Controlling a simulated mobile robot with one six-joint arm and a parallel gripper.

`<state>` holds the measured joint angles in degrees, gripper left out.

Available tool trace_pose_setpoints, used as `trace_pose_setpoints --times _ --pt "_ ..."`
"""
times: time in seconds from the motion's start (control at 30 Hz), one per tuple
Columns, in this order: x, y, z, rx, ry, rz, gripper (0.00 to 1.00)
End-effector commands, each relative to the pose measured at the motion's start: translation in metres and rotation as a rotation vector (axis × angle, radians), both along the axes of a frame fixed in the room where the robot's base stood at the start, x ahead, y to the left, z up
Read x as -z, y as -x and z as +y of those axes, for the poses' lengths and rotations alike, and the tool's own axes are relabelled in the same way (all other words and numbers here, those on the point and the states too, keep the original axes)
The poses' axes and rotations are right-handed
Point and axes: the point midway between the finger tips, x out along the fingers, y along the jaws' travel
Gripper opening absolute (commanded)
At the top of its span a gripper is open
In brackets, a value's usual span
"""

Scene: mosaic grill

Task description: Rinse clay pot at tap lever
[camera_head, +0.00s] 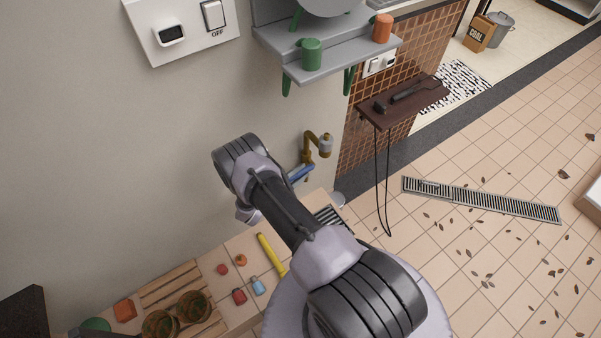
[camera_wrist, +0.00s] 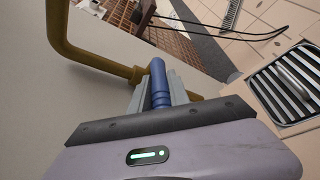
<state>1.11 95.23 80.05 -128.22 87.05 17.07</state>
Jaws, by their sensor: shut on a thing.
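The brass tap (camera_head: 318,144) comes out of the wall; its curved pipe (camera_wrist: 62,35) also shows in the wrist view. Its blue lever (camera_wrist: 157,72) stands between the two grey fingers of my gripper (camera_wrist: 158,98), which is shut on it. In the head view the blue lever (camera_head: 301,173) shows just beyond my wrist, and my arm hides the fingers. No water is visible at the tap.
A grey shelf (camera_head: 330,52) with a green mug (camera_head: 311,54) and an orange mug (camera_head: 382,28) hangs above the tap. A dark wooden shelf (camera_head: 425,98) is at the right. A slotted grate (camera_wrist: 292,80) lies beside the tap. Several small items and baskets (camera_head: 194,306) sit on the counter.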

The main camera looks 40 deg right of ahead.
Motion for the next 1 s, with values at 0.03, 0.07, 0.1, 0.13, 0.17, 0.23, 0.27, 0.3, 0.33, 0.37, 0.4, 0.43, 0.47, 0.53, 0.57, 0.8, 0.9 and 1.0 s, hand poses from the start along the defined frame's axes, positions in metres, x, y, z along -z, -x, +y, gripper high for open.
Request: trace_pose_setpoints --times 0.03,0.07,0.1,0.13,0.17,0.23,0.27,0.3,0.33,0.37,0.4,0.43,0.47,0.53,0.57,0.8,0.9,1.0 --pt "0.000 0.000 0.000 0.000 0.000 -0.001 0.00" --pt "0.000 0.000 0.000 0.000 0.000 -0.001 0.00" --pt "0.000 0.000 0.000 0.000 0.000 -0.001 0.00" --pt "0.000 0.000 0.000 0.000 0.000 -0.001 0.00" --pt "0.000 0.000 0.000 0.000 0.000 -0.001 0.00" --pt "-0.001 0.000 0.000 0.000 -0.002 -0.001 0.00" --pt "-0.002 0.000 0.000 0.000 -0.008 0.000 0.00" --pt "-0.006 -0.001 0.000 -0.001 -0.029 -0.002 0.00" --pt "-0.010 -0.001 -0.001 -0.002 -0.052 -0.003 0.00" --pt "-0.014 -0.001 -0.001 0.000 -0.082 -0.006 0.00" --pt "-0.018 0.000 -0.001 0.001 -0.124 -0.007 0.00" --pt "-0.020 -0.001 -0.001 0.000 -0.156 -0.009 0.00" --pt "-0.021 -0.001 -0.002 -0.001 -0.186 -0.011 0.00" --pt "-0.022 0.000 -0.003 0.001 -0.245 -0.013 0.00" --pt "-0.022 0.000 -0.003 0.000 -0.264 -0.015 0.00" --pt "-0.017 0.000 -0.003 0.000 -0.301 -0.019 0.00" --pt "-0.016 0.000 -0.003 0.001 -0.300 -0.019 0.00" --pt "-0.016 0.000 -0.003 0.000 -0.299 -0.018 0.40"
